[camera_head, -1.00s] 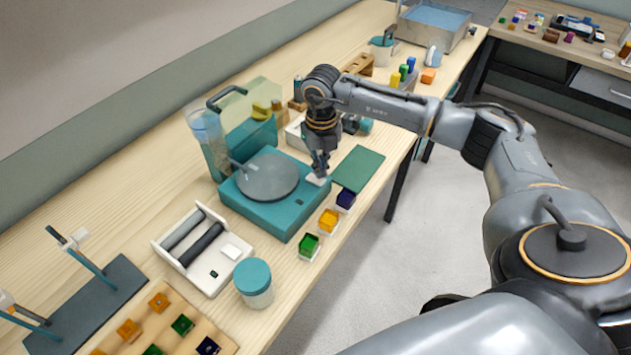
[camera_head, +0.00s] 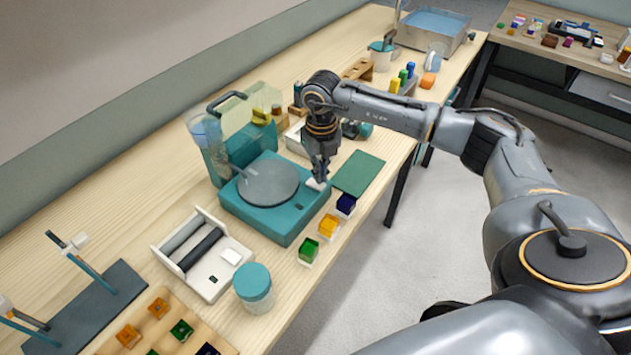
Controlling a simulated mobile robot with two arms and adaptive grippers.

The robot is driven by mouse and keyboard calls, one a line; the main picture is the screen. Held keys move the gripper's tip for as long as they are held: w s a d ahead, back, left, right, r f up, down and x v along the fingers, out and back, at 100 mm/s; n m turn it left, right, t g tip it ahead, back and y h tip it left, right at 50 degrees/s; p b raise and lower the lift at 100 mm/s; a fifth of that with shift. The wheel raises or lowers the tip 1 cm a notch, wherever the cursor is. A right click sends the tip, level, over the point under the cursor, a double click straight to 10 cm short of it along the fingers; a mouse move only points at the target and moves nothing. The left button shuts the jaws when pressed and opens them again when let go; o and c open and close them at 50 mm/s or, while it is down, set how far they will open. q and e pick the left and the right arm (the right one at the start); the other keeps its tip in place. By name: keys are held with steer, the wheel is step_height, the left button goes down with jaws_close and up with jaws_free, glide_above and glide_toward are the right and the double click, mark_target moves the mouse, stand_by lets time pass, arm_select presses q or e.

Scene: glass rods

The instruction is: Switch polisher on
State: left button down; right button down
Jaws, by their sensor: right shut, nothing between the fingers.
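The polisher (camera_head: 262,221) is a teal box with a round grey disc (camera_head: 268,184) on top, in the middle of the wooden bench. A small white switch (camera_head: 315,184) sits at its right corner. My right gripper (camera_head: 319,179) points down at this switch, its fingers shut with nothing between them. The fingertips are at or just above the switch; I cannot tell whether they touch it. They partly hide it. My left gripper is not in view.
A dark green mat (camera_head: 359,174) lies right of the polisher. Green (camera_head: 308,250), yellow (camera_head: 328,226) and dark blue (camera_head: 346,204) glass pieces stand along the front edge. A teal-lidded jar (camera_head: 253,287) and a white roller tray (camera_head: 204,254) stand nearer. A clear container (camera_head: 205,140) stands behind.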

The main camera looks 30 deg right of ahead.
steer(key=shift+s+f+b, duration=0.1)
steer(key=shift+f+b, duration=0.85)
steer(key=shift+f, duration=0.25)
stand_by(0.8)
steer(key=shift+r, duration=0.15)
steer(key=shift+r+p, duration=0.8)
steer(key=shift+r, duration=0.1)
steer(key=shift+r+p, duration=1.5)
steer(key=shift+r, duration=1)
steer(key=shift+f, duration=0.1)
